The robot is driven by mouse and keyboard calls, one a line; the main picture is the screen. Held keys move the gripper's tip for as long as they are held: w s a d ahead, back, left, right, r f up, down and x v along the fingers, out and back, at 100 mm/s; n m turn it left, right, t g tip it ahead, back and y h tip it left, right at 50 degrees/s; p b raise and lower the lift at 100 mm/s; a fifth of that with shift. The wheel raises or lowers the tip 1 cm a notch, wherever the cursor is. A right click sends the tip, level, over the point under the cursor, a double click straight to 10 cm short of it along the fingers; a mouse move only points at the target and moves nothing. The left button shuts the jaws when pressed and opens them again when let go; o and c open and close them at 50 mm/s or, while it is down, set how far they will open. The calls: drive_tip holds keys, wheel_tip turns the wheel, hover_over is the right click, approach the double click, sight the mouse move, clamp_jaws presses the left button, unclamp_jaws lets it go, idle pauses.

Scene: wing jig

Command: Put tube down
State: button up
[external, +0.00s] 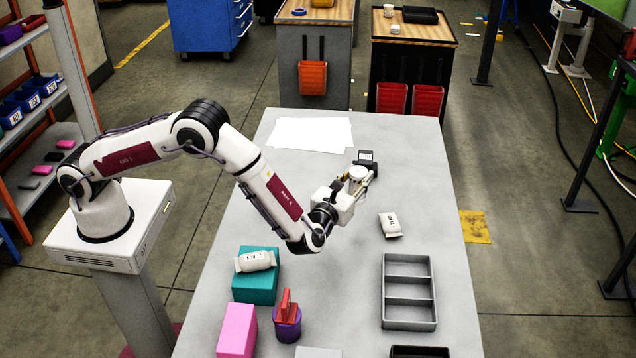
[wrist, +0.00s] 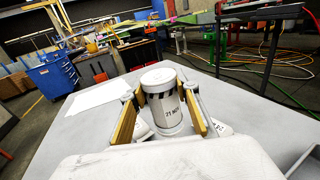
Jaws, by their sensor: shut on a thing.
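A white tube (wrist: 163,105) with a dark striped band and printed label stands upright between the fingers of my gripper (wrist: 160,112) in the wrist view. The gripper is shut on it, with one tan-padded finger on each side. In the external view my gripper (external: 350,188) is over the far middle of the grey table, and the tube's round white top (external: 357,173) shows at its end. The tube's lower end is hidden there, so I cannot tell whether it touches the table.
A small black device (external: 367,160) stands just beyond the gripper. A white pouch (external: 390,224) lies to the right, with a grey divided tray (external: 409,292) nearer. Another pouch (external: 256,261) lies on a teal box (external: 255,289). White paper (external: 312,134) covers the far left.

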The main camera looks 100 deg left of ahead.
sight(354, 192)
drive_tip(key=shift+s+a+r+g, duration=0.2)
drive_tip(key=shift+s+r+g, duration=0.1)
drive_tip(key=shift+s+r, duration=0.1)
drive_tip(key=shift+f, duration=0.15)
drive_tip(key=shift+f, duration=3)
drive_tip(key=shift+f, duration=0.15)
drive_tip(key=shift+f, duration=1.75)
drive_tip(key=shift+f, duration=0.1)
drive_tip(key=o, duration=1.2)
